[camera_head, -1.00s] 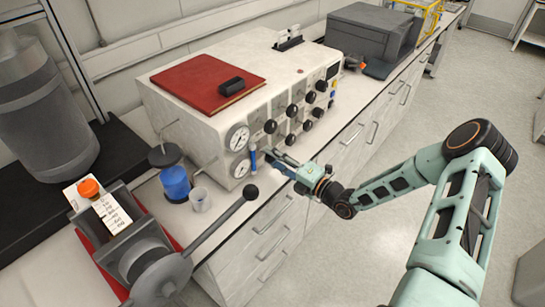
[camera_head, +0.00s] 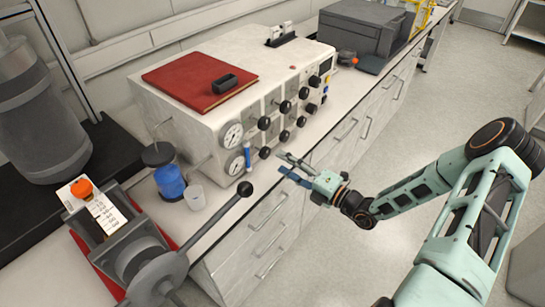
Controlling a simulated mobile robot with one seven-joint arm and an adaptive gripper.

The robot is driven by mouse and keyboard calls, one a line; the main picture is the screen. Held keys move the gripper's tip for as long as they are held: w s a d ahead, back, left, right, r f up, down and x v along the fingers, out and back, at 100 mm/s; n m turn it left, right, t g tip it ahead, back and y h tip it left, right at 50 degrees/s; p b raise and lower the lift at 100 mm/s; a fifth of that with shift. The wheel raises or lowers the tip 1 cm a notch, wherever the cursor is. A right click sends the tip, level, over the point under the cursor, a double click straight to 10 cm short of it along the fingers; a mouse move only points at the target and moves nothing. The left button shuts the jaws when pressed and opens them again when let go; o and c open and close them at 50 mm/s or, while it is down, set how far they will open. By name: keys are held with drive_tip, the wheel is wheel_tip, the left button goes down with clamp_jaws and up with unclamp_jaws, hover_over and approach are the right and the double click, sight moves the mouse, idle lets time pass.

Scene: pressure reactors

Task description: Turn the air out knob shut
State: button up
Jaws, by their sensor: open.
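The white reactor control box (camera_head: 190,112) stands on the bench with its front panel facing right. My gripper (camera_head: 281,163) is open and empty, just right of the lower left knob and apart from the panel. Its two fingers point at the panel.
Two round gauges (camera_head: 232,135) and a blue upright handle (camera_head: 247,157) are left of the knobs. A blue-filled jar (camera_head: 170,181) and a small beaker (camera_head: 195,197) stand left. Floor beside the drawers is clear.

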drive_tip(key=v, duration=0.4)
drive_tip(key=shift+s+d, duration=0.2)
drive_tip(key=shift+s, duration=0.05)
